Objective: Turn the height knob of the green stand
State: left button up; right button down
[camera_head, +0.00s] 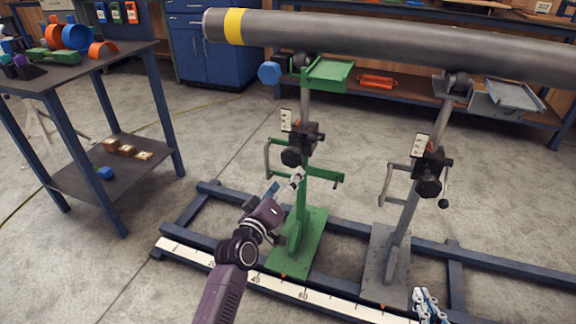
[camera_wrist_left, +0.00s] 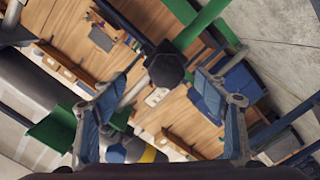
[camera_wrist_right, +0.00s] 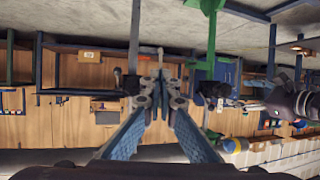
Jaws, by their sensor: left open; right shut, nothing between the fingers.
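The green stand (camera_head: 303,210) stands upright on a dark blue frame under the pipe. A black knob (camera_head: 291,156) sits on its post, by a small white scale card (camera_head: 286,120); this may be the height knob. My left gripper (camera_head: 288,186) is open and empty just below the knob, beside the green post. In the left wrist view the black knob (camera_wrist_left: 165,70) lies ahead, between the spread blue fingers, apart from them. My right gripper (camera_head: 430,303) is at the lower right, low in front of the grey stand; its fingers (camera_wrist_right: 160,80) are together and empty.
A grey stand (camera_head: 398,240) with a similar black knob stands to the right. The grey pipe (camera_head: 400,42) with a yellow band spans above. A white ruler (camera_head: 270,286) runs along the front rail. A cart (camera_head: 60,80) with parts stands left, with free floor between.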

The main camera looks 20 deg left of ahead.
aim_at(291, 159)
pick_arm(q)
jog(key=w+n+b, duration=0.1)
jog(key=w+n, duration=0.2)
jog(key=n, duration=0.5)
jog(key=w+a+n, duration=0.1)
jog(key=w+n, duration=0.2)
jog(key=n, duration=0.6)
jog(key=w+n+y+b, duration=0.1)
jog(key=w+n, duration=0.2)
jog(key=n, duration=0.6)
jog(key=shift+w+a+r+b, duration=0.2)
jog(key=shift+w+a+b, duration=0.05)
jog(key=shift+w+b, duration=0.1)
jog(key=shift+w, duration=0.15)
pick_arm(e)
notch_tip(291, 159, up, 14)
jog(key=w+a+t+y, duration=0.1)
jog(key=w+t+y, duration=0.1)
jog(key=t, duration=0.5)
jog(key=shift+w+a+r, duration=0.25)
jog(key=shift+w+a, duration=0.1)
jog(key=shift+w, duration=0.05)
